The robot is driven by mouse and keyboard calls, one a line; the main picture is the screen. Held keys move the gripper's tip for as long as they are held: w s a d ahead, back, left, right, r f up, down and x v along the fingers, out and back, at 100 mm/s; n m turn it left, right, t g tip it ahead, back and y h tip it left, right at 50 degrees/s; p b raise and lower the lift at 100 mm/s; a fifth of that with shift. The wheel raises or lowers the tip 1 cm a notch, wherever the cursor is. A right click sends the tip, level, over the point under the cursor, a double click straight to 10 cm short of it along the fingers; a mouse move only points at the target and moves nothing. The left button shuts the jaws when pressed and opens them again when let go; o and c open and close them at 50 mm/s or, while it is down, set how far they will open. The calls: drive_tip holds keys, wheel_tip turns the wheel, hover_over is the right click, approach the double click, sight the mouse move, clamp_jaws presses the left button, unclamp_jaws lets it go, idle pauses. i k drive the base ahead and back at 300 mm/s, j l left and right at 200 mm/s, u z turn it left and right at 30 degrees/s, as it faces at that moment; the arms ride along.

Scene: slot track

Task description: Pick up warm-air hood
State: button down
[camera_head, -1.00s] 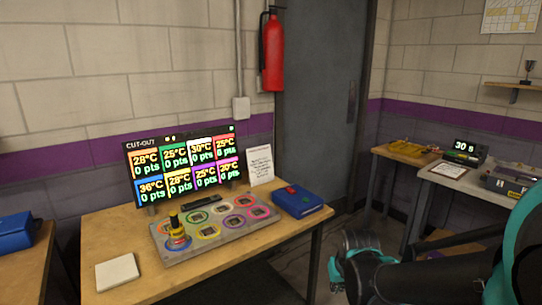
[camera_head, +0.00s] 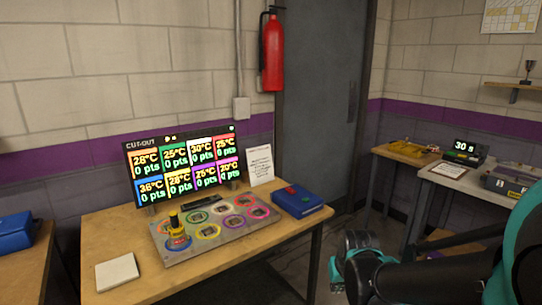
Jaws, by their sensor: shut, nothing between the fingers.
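The board lies on the wooden table in front of the screen. My gripper (camera_head: 346,262), black and teal, is at the lower right, beyond the table's right edge and well apart from the yellow piece. It is shut and empty; its fingertips are partly hidden by its own body.
A screen (camera_head: 183,168) with temperatures and points stands behind the board. A pale square pad (camera_head: 116,272) lies front left. Another bench (camera_head: 455,178) with a timer (camera_head: 465,150) stands right. Floor shows between.

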sight(178, 239)
drive_tip(key=u, duration=1.55)
